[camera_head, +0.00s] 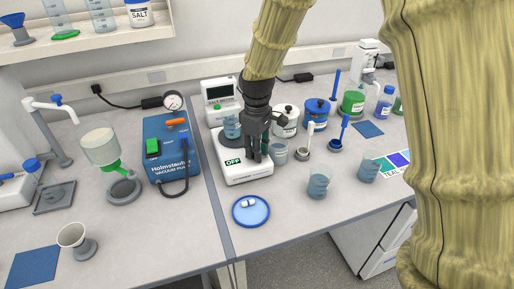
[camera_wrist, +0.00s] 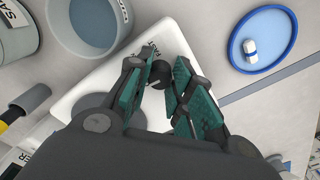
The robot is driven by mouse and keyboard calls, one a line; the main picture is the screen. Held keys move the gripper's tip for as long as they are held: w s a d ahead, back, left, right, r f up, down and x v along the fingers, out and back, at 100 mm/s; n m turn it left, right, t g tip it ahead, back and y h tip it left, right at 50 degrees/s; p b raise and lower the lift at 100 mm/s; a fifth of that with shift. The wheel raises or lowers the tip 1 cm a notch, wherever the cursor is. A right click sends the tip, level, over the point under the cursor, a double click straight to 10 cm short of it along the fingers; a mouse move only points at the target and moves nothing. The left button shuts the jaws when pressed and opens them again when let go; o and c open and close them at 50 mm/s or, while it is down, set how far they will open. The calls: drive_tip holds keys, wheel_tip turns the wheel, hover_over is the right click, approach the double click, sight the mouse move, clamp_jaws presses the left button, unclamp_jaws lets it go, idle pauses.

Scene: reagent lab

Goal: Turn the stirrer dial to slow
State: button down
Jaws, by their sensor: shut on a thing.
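The stirrer (camera_head: 248,175) is a low white box with a grey round plate, standing near the middle of the bench. Its small display reads OFF in the head view. My gripper (camera_head: 260,155) reaches down over the stirrer's right front part. In the wrist view my gripper (camera_wrist: 164,76) has its green-padded fingers closed around a small black dial (camera_wrist: 160,73) with a light pointer line. The dial sits on the stirrer's white top (camera_wrist: 85,90), with a partly covered FAST label beside it. The other dial markings are hidden or too small to read. In the head view my fingers hide the dial.
A blue vacuum pump (camera_head: 172,150) stands left of the stirrer. A blue dish (camera_head: 250,211) with a small white piece lies in front. Beakers (camera_head: 318,187) and lidded jars (camera_head: 316,110) crowd the right side.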

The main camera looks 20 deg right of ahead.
drive_tip(key=m+p, duration=0.3)
drive_tip(key=m, duration=0.2)
drive_tip(key=shift+r, duration=0.1)
drive_tip(key=m+p, duration=0.3)
drive_tip(key=m, duration=0.2)
drive_tip(key=shift+m, duration=0.3)
drive_tip(key=shift+f, duration=0.2)
drive_tip(key=c, duration=1.2)
unclamp_jaws()
drive_tip(key=shift+r, duration=0.15)
